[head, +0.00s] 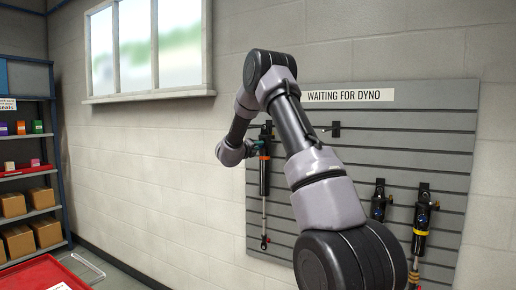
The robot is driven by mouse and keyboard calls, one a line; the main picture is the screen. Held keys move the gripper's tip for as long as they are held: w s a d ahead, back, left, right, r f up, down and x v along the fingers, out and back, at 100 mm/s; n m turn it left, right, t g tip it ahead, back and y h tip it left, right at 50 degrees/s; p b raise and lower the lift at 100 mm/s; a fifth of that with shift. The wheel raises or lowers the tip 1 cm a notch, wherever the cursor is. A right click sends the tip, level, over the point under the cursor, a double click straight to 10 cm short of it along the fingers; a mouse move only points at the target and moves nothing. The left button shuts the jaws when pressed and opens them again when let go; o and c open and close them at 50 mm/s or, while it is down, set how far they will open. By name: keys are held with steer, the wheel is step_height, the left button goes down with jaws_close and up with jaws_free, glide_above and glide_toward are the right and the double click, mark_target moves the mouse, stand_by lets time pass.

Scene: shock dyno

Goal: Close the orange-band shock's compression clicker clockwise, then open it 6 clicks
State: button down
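The orange-band shock (264,178) hangs upright on the left part of the grey slatted wall panel, with a black body, an orange band near its top and a thin shaft below. My arm reaches across the panel, and my gripper (256,146) is at the upper end of this shock, just left of or against it. The gripper is small and partly hidden by my wrist, so I cannot tell whether its fingers are open or shut or touching the shock. The compression clicker cannot be made out.
A yellow-band shock (421,222) and another dark shock (378,204) hang at the panel's right. An empty hook (335,130) is under the "WAITING FOR DYNO" sign (349,96). A shelf with boxes (44,231) and a red surface (35,277) are at left.

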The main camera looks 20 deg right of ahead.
steer(key=shift+n, duration=0.4)
steer(key=n, duration=2.6)
steer(key=shift+f+n, duration=0.2)
steer(key=shift+n, duration=0.1)
steer(key=shift+s+n, duration=0.1)
steer(key=shift+n, duration=4)
